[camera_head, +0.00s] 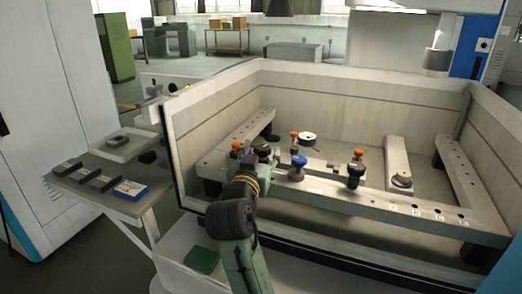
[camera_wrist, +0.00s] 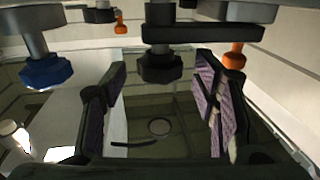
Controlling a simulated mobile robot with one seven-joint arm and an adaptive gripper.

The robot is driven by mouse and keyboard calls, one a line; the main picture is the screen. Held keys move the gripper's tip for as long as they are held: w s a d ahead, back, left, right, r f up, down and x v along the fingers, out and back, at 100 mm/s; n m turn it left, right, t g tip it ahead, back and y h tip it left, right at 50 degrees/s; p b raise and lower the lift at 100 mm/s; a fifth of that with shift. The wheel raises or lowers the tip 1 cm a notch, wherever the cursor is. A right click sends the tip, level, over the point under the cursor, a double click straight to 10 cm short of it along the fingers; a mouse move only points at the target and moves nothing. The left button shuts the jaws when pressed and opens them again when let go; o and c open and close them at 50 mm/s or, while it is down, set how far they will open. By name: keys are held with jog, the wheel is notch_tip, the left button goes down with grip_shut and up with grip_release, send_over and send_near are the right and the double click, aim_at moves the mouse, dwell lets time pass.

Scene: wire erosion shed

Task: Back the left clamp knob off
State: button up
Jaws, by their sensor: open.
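My gripper (camera_head: 249,154) is at the left end of the clamp row in the head view, low over the front rail. In the wrist view my gripper (camera_wrist: 161,78) is open, its purple-lined fingers apart. A black knob (camera_wrist: 161,68) hangs on a short post under a dark bar, between the fingertips as seen, with gaps on both sides. I see no clear contact. A black knob (camera_head: 263,150) shows just beside the gripper in the head view, partly covered; this appears to be the left clamp knob. The arm hides part of the left clamp.
A blue knob (camera_head: 298,161) stands right of the gripper, also in the wrist view (camera_wrist: 46,70). Orange knobs (camera_head: 294,134) and (camera_head: 358,153) stand nearby. The tank's front wall (camera_head: 330,258) is close below the arm. A side table (camera_head: 75,184) stands left.

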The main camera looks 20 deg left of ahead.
jog(key=c, duration=1.1)
jog(key=shift+c, duration=0.3)
jog(key=shift+d+y, duration=0.1)
jog(key=shift+y, duration=0.2)
jog(key=n+y, duration=0.1)
jog(key=y, duration=0.1)
jog(key=n+g+y, duration=0.1)
jog(key=n+y, duration=0.1)
jog(key=shift+w+d+y, duration=0.2)
jog(key=shift+d+y, duration=0.2)
jog(key=shift+w+d+n+g+y+b, duration=0.15)
jog(key=shift+n+g+y+b, duration=0.1)
jog(key=shift+n+g+y, duration=0.85)
jog(key=shift+w+d+n+g+y+b, duration=0.1)
jog(key=shift+n+g+y+b, duration=0.15)
jog(key=shift+n+g+y, duration=0.8)
jog(key=shift+n+y, duration=0.35)
jog(key=shift+y, duration=0.3)
